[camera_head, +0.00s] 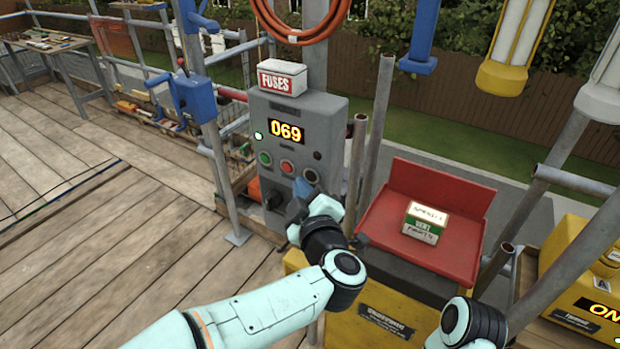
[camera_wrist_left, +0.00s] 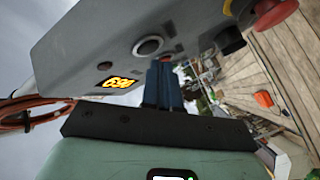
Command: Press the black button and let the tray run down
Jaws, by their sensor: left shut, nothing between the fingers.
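A grey control box (camera_head: 335,115) has a lit display reading 069. Below it is a row with a green button (camera_head: 264,158), a red button (camera_head: 287,166) and, at the right end, a pale-ringed button with a dark centre (camera_head: 311,176), which seems to be the black button; it also shows in the left wrist view (camera_wrist_left: 148,46). My left gripper (camera_head: 303,189) is shut and empty, its blue fingertips (camera_wrist_left: 163,66) close to that button; I cannot tell whether they touch. The red tray (camera_head: 395,230) stands right of the box. My right gripper is out of view.
A small labelled carton (camera_head: 425,222) sits in the tray. Steel scaffold poles (camera_head: 383,110) stand between box and tray. A fuses box (camera_head: 282,78) sits on top of the control box. Plank decking (camera_head: 80,230) at the left is open.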

